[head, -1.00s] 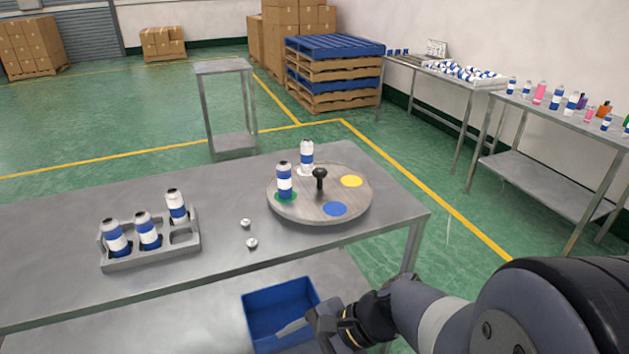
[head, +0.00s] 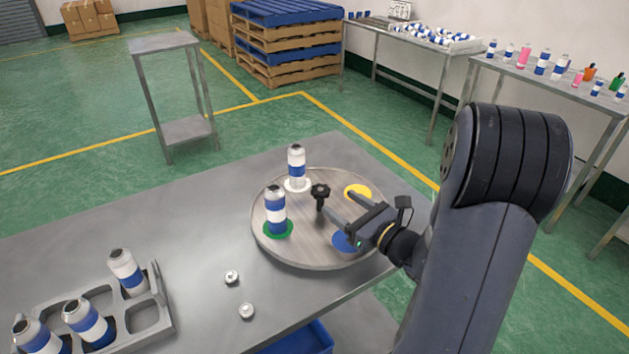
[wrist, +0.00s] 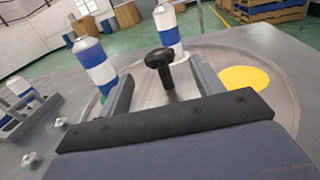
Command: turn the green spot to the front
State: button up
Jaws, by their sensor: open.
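The round wooden turntable (head: 310,255) stands on the steel table. Its green spot (head: 278,229) is at the left, under a blue and white can (head: 275,208). The white spot (head: 297,185) is at the back under another can (head: 296,163). The yellow spot (head: 357,191) is at the right and bare; the blue spot (head: 343,241) is at the front right, partly hidden by my gripper. A black knob (head: 319,191) rises from the turntable's middle. My gripper (head: 341,206) is open, its fingers pointing at the knob. In the wrist view the knob (wrist: 159,62) shows between and beyond the fingers (wrist: 160,88).
A grey rack (head: 155,325) with several cans and an empty slot stands at the left. Two small white caps (head: 232,277) lie on the table between rack and turntable. A blue bin (head: 300,340) is below the table's front edge.

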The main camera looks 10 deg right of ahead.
aim_at(315, 185)
jog(key=p+x, duration=0.1)
jog(key=x, duration=0.8)
jog(key=shift+w+a, duration=0.2)
jog(key=shift+w, duration=0.05)
jog(key=shift+c, duration=0.4)
grip_shut()
